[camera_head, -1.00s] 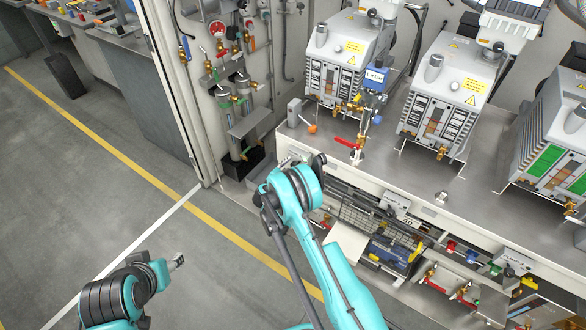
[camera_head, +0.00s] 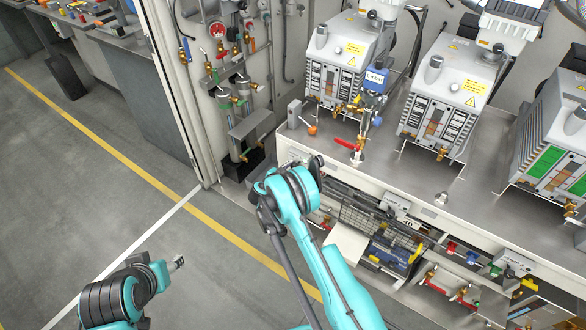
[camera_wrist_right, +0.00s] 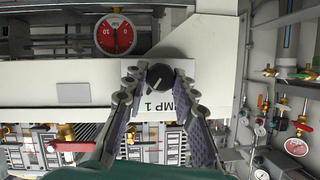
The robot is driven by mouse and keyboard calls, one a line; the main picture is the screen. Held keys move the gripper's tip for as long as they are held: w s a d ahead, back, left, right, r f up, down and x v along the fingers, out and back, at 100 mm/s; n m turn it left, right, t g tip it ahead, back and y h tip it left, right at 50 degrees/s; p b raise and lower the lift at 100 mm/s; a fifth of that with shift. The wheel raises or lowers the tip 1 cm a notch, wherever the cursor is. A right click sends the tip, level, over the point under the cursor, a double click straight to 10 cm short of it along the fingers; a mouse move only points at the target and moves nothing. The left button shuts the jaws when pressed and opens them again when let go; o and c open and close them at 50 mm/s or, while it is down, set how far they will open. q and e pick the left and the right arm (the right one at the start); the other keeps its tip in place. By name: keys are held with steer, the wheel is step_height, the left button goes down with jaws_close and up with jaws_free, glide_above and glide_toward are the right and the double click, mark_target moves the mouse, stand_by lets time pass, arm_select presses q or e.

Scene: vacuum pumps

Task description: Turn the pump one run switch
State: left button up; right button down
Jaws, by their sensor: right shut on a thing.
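The pump one run switch (camera_wrist_right: 162,80) is a black round knob with a pale pointer line, on a light plate whose label reads "MP 1" where it shows. The pointer sits at a slant in the right wrist view. My right gripper (camera_wrist_right: 163,74) is shut on this knob, with one finger on each side. In the head view, the knob and my right fingertips are hidden behind my own turquoise arm at the bench's front left corner. My left gripper (camera_head: 177,263) is low at the left over the floor, away from the bench; its jaws are too small to read.
A red-faced gauge (camera_wrist_right: 113,34) is close beside the switch. Grey pumps (camera_head: 343,55) stand on the steel bench (camera_head: 400,180). A red-handled valve (camera_head: 347,144) is near its left end. Valves and pipes (camera_head: 235,90) line the cabinet wall.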

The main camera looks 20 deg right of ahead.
steer(key=shift+w+a+n+g+h, duration=0.15)
steer(key=shift+n+g+h, duration=0.65)
steer(key=shift+n, duration=0.7)
steer(key=c, duration=1.2)
jaws_free()
steer(key=v, duration=1.2)
steer(key=shift+w+r, duration=0.1)
steer(key=shift+r, duration=0.05)
